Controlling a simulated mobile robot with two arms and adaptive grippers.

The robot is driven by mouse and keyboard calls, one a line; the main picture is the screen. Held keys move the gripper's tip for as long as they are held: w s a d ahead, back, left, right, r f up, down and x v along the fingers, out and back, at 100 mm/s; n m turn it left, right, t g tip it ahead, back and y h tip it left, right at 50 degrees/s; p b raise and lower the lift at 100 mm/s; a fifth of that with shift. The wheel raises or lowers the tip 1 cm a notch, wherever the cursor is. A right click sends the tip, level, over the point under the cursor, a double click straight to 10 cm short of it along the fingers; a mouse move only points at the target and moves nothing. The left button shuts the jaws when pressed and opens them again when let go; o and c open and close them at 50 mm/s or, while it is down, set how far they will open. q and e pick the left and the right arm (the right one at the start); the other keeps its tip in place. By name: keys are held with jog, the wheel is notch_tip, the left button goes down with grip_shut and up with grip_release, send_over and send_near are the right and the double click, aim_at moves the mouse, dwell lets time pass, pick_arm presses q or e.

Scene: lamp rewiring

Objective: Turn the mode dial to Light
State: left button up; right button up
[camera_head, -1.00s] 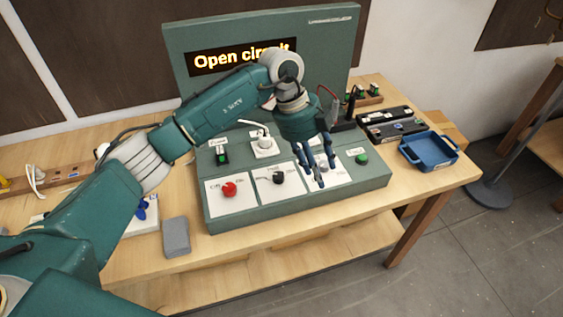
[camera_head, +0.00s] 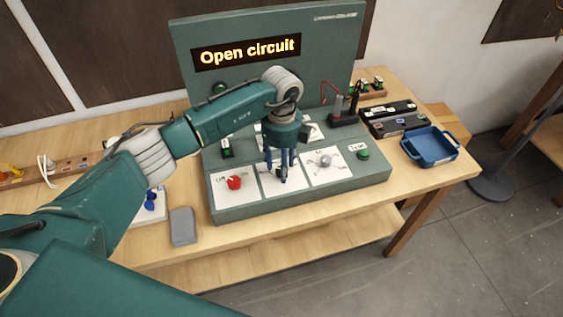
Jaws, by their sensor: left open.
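The green control panel (camera_head: 350,182) has three white plates with knobs: a red knob (camera_head: 234,182) on the left, a middle one, and a grey knob (camera_head: 325,160) on the right. The small print is too blurred to tell which is the mode dial. My left gripper (camera_head: 281,177) is open and points down over the middle plate (camera_head: 294,185). Its fingers hide the black knob there, so I cannot tell whether they touch it. My right gripper is out of view.
The display (camera_head: 247,52) reads "Open circuit". A green button (camera_head: 363,154) is at the panel's right. A blue tray (camera_head: 430,147), a black case (camera_head: 396,120) and probes in a holder (camera_head: 344,118) stand further right. A grey block (camera_head: 183,227) lies at front left.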

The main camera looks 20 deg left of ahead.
pick_arm(q)
jog(key=shift+f, duration=0.2)
jog(key=shift+c, duration=0.3)
grip_shut()
